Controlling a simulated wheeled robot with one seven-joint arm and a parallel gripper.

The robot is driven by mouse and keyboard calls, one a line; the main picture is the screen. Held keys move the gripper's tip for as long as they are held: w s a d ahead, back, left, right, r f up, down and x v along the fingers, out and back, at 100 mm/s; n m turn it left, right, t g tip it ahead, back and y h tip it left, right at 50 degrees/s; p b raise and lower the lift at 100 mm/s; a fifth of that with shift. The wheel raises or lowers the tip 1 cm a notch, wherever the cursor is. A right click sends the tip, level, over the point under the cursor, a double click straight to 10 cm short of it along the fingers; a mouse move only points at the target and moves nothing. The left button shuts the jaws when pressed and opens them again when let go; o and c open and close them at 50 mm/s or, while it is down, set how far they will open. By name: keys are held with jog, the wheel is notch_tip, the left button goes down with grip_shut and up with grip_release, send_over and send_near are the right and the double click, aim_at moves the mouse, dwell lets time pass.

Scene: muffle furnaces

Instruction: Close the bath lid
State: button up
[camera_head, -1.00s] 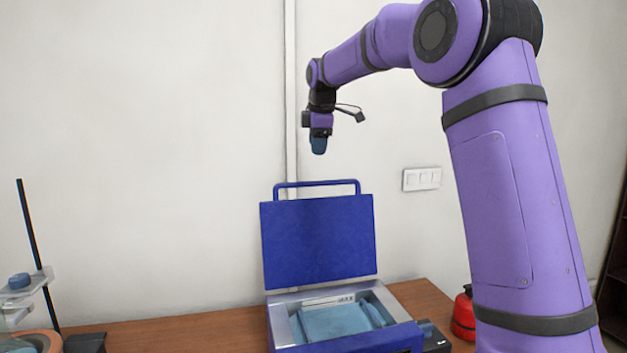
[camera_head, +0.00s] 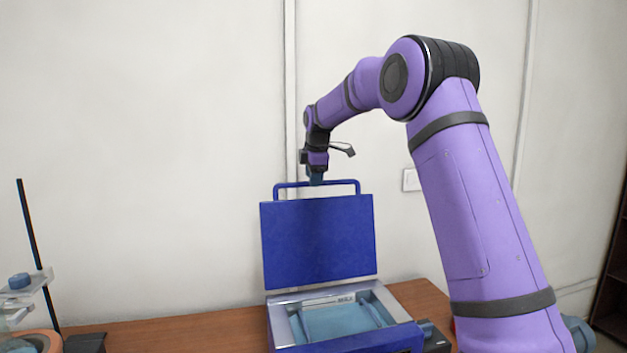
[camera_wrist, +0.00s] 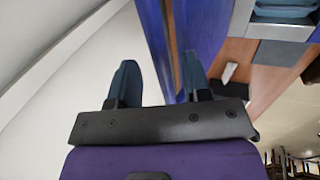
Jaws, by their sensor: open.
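The blue bath lid (camera_head: 318,245) stands open and upright at the back of the bath (camera_head: 285,330), with its bar handle (camera_head: 345,182) on top. The bath's silver rim and pale blue inside are uncovered. My gripper (camera_head: 316,181) points down at the handle, left of its middle, and overlaps it in the head view. In the wrist view my two fingers (camera_wrist: 160,78) are apart, and part of the lid (camera_wrist: 205,30) shows between and beyond them. I cannot tell whether the fingers touch the handle.
The bath stands on a brown wooden table (camera_head: 190,328) against a pale wall. A stand with a black rod (camera_head: 32,240) is at the far left, beside a dark block (camera_head: 85,343). A wall switch (camera_head: 411,180) is partly behind my arm.

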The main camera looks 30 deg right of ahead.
jog(key=shift+w+f, duration=0.15)
jog(key=shift+f, duration=0.35)
grip_shut()
